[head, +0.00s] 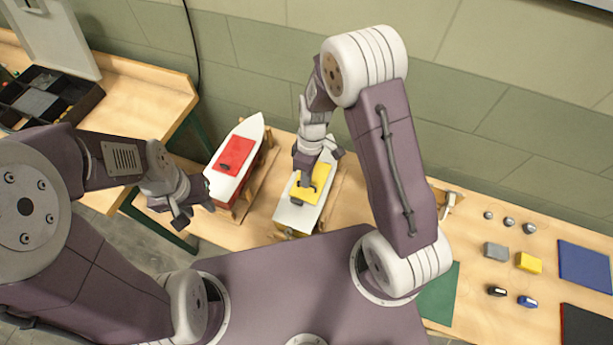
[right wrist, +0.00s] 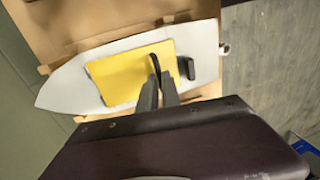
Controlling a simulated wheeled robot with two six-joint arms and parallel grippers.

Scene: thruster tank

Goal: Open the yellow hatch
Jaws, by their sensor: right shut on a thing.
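The yellow hatch (head: 317,187) is a flat square panel on the white deck of a boat (head: 290,214). The right wrist view shows the hatch (right wrist: 120,75) on the pointed white deck (right wrist: 65,92). My right gripper (head: 305,181) is over the hatch, and its narrow fingers (right wrist: 158,88) are shut on the dark handle (right wrist: 155,62) near one edge of the hatch. Whether the hatch is raised at all I cannot tell. My left gripper (head: 190,203) is empty, fingers apart, left of the boats.
A second boat with a red hatch (head: 236,155) stands left of the yellow-hatch boat. A small black block (right wrist: 186,68) is on the deck beside the hatch. Blocks, knobs and a blue mat (head: 583,270) lie on the right of the bench. A black organiser box (head: 50,95) is far left.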

